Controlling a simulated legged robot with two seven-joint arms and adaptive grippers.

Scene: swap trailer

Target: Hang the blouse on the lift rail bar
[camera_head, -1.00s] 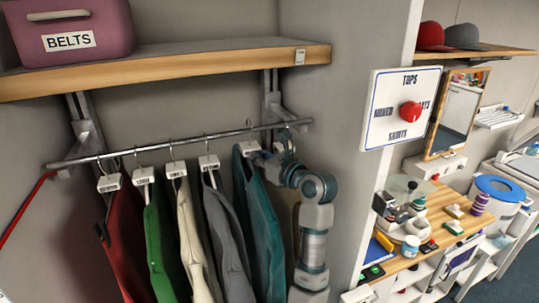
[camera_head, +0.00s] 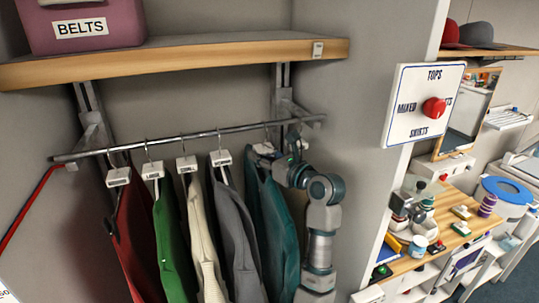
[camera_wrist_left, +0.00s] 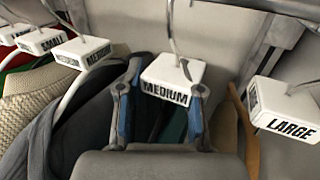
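A teal blouse-like garment (camera_head: 275,230) hangs at the right end of a row on a metal rail bar (camera_head: 190,138). My left gripper (camera_head: 268,152) reaches in from the right at its hanger, just under the rail. In the left wrist view, my gripper's blue-padded fingers (camera_wrist_left: 160,98) stand apart on either side of a white MEDIUM tag (camera_wrist_left: 165,92) below a hanger hook. A narrow gap shows at the tag's left side, so the gripper looks open around it. The teal cloth is mostly hidden behind the gripper there. My right gripper is not in view.
Red (camera_head: 135,235), green (camera_head: 172,245), cream (camera_head: 203,240) and grey (camera_head: 237,240) garments hang to the left. A LARGE tag (camera_wrist_left: 290,112) is close on the right in the wrist view. A wooden shelf (camera_head: 180,58) with a BELTS bin (camera_head: 110,15) is above; a wall with a sign (camera_head: 420,105) is right.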

